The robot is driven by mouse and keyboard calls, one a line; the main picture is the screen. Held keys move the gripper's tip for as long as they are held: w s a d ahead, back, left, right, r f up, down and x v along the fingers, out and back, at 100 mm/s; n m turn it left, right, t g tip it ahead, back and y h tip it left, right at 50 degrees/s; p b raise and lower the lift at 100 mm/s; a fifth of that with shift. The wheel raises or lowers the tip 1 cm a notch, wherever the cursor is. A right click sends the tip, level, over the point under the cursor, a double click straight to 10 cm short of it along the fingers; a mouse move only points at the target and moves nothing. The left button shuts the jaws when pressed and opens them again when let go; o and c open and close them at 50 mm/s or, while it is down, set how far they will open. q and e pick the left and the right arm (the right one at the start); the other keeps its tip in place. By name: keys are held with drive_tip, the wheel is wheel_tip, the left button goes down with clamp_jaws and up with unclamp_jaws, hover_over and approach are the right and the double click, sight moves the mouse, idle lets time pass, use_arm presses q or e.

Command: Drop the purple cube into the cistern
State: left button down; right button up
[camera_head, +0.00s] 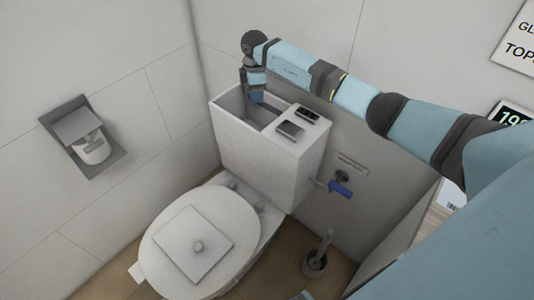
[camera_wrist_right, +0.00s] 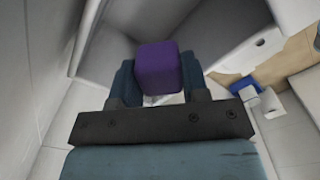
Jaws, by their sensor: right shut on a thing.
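The purple cube (camera_wrist_right: 159,67) shows between the two fingers of my right gripper (camera_wrist_right: 158,80) in the right wrist view. That gripper is shut on the cube. The cube cannot be made out in the head view. The cistern's opening takes up the left part of its top. My left gripper is not in view.
Two small dark items (camera_head: 291,130) lie on the closed right part of the cistern top. The toilet lid (camera_head: 160,229) is down in front. A blue valve handle (camera_head: 341,190) and a toilet brush (camera_head: 316,262) are to the right. A paper holder (camera_head: 82,135) is on the left wall.

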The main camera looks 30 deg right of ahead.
drive_tip(key=shift+f+b, duration=0.4)
drive_tip(key=shift+f, duration=0.45)
drive_tip(key=o, duration=1)
wheel_tip(320, 180, up, 14)
drive_tip(key=shift+f+p, duration=0.1)
drive_tip(key=shift+p, duration=0.7)
